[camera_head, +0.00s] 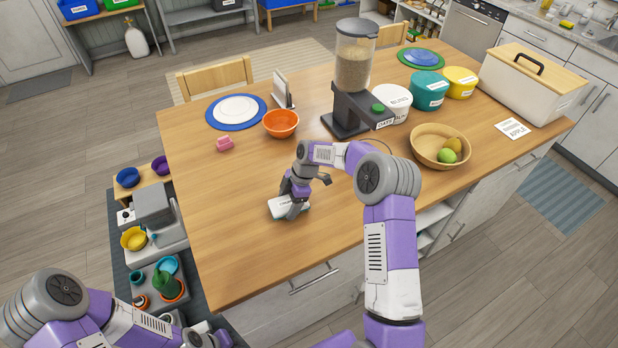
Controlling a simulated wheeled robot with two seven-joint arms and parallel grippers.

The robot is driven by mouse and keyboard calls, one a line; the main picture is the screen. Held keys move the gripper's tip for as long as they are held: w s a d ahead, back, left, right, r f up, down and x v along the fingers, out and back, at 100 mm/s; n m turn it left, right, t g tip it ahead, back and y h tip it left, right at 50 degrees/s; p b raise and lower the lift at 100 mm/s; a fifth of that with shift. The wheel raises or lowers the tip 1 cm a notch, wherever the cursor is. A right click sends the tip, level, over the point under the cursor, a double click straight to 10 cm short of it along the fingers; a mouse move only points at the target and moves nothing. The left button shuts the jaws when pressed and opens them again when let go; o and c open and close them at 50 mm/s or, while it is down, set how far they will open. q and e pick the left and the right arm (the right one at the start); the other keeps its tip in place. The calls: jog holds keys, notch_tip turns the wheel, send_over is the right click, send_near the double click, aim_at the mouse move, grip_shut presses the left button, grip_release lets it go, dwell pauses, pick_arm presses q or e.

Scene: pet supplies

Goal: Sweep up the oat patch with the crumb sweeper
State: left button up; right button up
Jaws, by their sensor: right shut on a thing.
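The white crumb sweeper (279,208) is on the wooden table near its front edge. My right gripper (294,207) reaches down onto it and is shut on it, covering part of its top. The sweeper seems to rest on the tabletop. I cannot make out an oat patch on the table; it may be hidden under the sweeper or behind my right arm. My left gripper (207,338) is low at the bottom left, beside the table, partly cut off, and its jaws are not clear.
An oat dispenser (354,65) stands at the back middle of the table (225,250). An orange bowl (281,123), a pink object (225,144) and a blue-rimmed plate (236,111) are at the left. A fruit bowl (430,155) is at the right. The front left is clear.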

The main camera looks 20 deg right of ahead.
jog(key=shift+w+d+b, duration=0.15)
jog(key=shift+d+b, duration=0.15)
jog(key=shift+d, duration=3.3)
jog(key=shift+r, duration=0.2)
jog(key=shift+w+r+p, duration=0.1)
jog(key=shift+r+p, duration=0.35)
jog(key=shift+r, duration=0.5)
jog(key=shift+r+p, duration=0.4)
jog(key=shift+r, duration=0.35)
notch_tip(320, 180, up, 4)
jog(key=shift+r+p, duration=0.2)
jog(key=shift+p, duration=0.9)
jog(key=shift+a, duration=0.1)
